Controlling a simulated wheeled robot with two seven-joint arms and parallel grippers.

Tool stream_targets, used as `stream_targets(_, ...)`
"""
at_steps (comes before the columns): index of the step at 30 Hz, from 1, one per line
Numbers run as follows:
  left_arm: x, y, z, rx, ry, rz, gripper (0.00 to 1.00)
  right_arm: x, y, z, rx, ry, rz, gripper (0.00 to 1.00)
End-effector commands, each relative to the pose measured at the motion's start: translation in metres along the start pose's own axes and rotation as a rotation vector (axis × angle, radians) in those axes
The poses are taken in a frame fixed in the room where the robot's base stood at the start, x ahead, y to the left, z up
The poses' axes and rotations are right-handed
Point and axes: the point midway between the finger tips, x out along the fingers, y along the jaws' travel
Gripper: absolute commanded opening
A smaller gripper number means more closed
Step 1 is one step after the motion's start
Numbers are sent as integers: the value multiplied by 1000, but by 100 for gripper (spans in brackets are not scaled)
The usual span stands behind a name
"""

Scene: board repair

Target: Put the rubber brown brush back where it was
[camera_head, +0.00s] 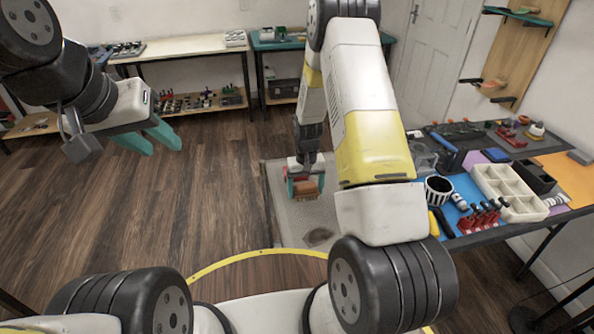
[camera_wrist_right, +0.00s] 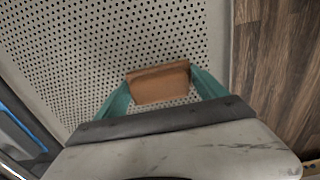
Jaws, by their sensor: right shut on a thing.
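The brown rubber brush (camera_wrist_right: 160,83) is a small brown block held between the two teal fingers of my right gripper (camera_wrist_right: 163,90) in the right wrist view. In the head view the right gripper (camera_head: 303,186) hangs low over the grey perforated mat, with the brown brush (camera_head: 306,188) showing at its fingers. I cannot tell whether the brush touches the mat. My left gripper (camera_head: 150,137) is at the upper left, its two teal fingers apart and empty, over bare floor.
At the right is a workbench with a blue mat, a white compartment tray (camera_head: 508,190), a striped cup (camera_head: 438,190) and red-handled tools (camera_head: 480,218). Shelving stands along the back wall.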

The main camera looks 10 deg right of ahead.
Motion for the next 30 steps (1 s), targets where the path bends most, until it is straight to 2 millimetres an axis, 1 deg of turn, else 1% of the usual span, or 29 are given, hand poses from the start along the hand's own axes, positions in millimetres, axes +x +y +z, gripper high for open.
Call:
stream_targets(8, 0, 0, 0, 0, 0, 0, 36, 2, 0, 0, 0, 1, 0, 49)
stream_targets(9, 0, 0, 0, 0, 0, 0, 36, 2, 0, 0, 0, 2, 0, 83)
stream_targets(12, 0, 0, 0, 0, 0, 0, 36, 2, 0, 0, 0, 2, 0, 100)
stream_targets(19, 0, 0, 0, 0, 0, 0, 36, 1, 0, 0, 0, 2, 0, 100)
stream_targets(22, 0, 0, 0, 0, 0, 0, 36, -5, 0, -1, 0, 3, 0, 100)
stream_targets(26, 0, 0, 0, 0, 0, 0, 36, -26, 0, -1, 0, 5, 0, 100)
stream_targets(30, 0, 0, 0, 0, 0, 0, 36, -58, 0, -2, 0, 7, 0, 100)
